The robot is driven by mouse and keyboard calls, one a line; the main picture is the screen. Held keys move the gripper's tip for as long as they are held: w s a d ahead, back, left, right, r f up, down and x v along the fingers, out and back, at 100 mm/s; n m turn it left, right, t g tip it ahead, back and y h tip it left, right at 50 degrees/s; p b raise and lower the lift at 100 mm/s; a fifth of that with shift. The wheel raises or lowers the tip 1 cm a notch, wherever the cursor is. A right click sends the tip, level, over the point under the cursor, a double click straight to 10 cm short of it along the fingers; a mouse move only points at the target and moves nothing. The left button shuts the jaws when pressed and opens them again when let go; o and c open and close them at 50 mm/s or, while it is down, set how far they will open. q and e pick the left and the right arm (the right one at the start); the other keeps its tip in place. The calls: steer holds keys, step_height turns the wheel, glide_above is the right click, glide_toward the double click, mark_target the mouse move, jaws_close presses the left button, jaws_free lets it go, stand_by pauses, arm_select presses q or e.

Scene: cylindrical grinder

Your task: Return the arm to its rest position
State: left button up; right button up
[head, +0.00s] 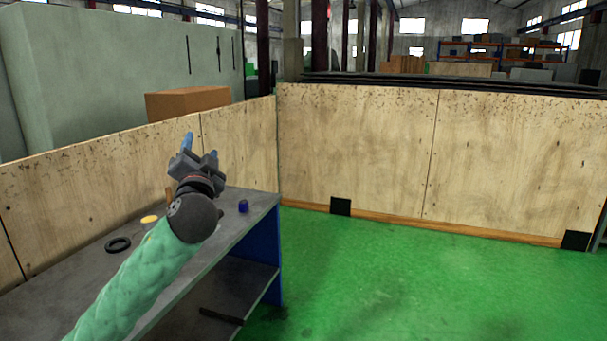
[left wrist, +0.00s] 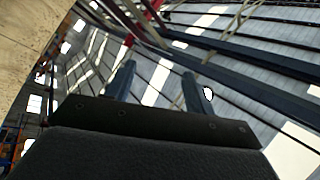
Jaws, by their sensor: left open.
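My left arm in its green sleeve comes in from the lower left of the head view. My left gripper (head: 200,150) is raised above the workbench, with its blue fingers pointing up and away. In the left wrist view the two fingers of the left gripper (left wrist: 158,88) stand apart with nothing between them. Behind them are only the hall's roof beams and skylights. My right gripper is in neither view.
A grey workbench (head: 222,222) stands under the left arm. On it are a blue cap-like object (head: 243,206), a black ring (head: 118,245) and a yellow round object (head: 149,219). Plywood panels (head: 350,150) close off the back and left. Green floor (head: 400,285) at right is clear.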

arm_select(q)
steer(key=s+d+f+n+g+h, duration=0.15)
steer(key=s+f+g, duration=0.25)
steer(key=f, duration=0.8)
steer(key=s+d+f+g+h+b, duration=0.15)
steer(key=s+f+g, duration=0.3)
steer(key=f, duration=0.75)
steer(key=s+d+f+n+g+h, duration=0.1)
steer(key=s+d+f+g, duration=0.3)
steer(key=f, duration=0.8)
steer(key=s+d+f+n+g+h+b, duration=0.1)
steer(key=s+f+g, duration=0.6)
steer(key=s+f, duration=2.2)
steer(key=s+n+h, duration=0.1)
steer(key=s, duration=0.3)
steer(key=shift+s+d+f+n, duration=0.2)
steer(key=shift+d+f+n, duration=0.05)
steer(key=shift+d+n, duration=0.1)
